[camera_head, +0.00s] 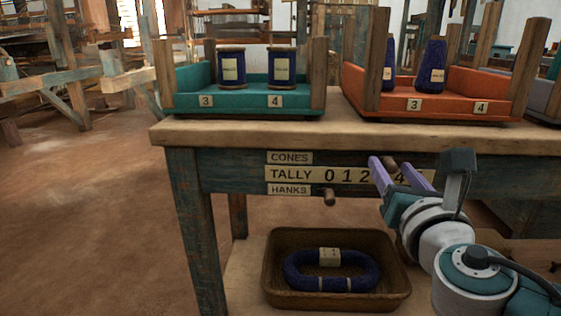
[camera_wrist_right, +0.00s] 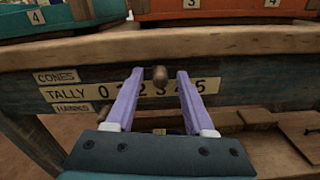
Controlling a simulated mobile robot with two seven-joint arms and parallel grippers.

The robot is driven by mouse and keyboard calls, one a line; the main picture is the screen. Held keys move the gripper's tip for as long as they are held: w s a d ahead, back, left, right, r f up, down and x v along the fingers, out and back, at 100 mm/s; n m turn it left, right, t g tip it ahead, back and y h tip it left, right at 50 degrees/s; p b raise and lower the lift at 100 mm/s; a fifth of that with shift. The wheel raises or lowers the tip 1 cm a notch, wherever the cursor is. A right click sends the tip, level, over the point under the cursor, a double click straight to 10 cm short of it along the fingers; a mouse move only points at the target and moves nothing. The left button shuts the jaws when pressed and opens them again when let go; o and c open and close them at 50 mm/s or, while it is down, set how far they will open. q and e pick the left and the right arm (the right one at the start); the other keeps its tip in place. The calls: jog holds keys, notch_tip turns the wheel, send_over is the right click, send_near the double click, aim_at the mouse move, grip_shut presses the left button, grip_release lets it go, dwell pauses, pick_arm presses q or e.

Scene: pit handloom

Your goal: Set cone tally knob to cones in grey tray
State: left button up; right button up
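The tally board (camera_head: 295,175) on the table's front has a CONES row above the digits and a HANKS row below. The round brown cones knob (camera_head: 390,163) is on the upper row, roughly above the 3; it also shows in the right wrist view (camera_wrist_right: 160,76). My right gripper (camera_head: 392,166) is open, its two purple fingers on either side of the cones knob, with gaps visible in the wrist view. The grey tray (camera_head: 545,103) is cut off at the head view's right edge; its contents cannot be counted. My left gripper is out of view.
The hanks knob (camera_head: 329,197) sits below the 0. A teal tray (camera_head: 190,100) with two blue spools and an orange tray (camera_head: 445,105) with two blue cones stand on the table (camera_head: 230,131). A brown basket (camera_head: 275,290) with a blue hank is underneath.

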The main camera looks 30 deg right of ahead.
jog(key=p+v, duration=0.2)
jog(key=v, duration=0.8)
dwell(0.4)
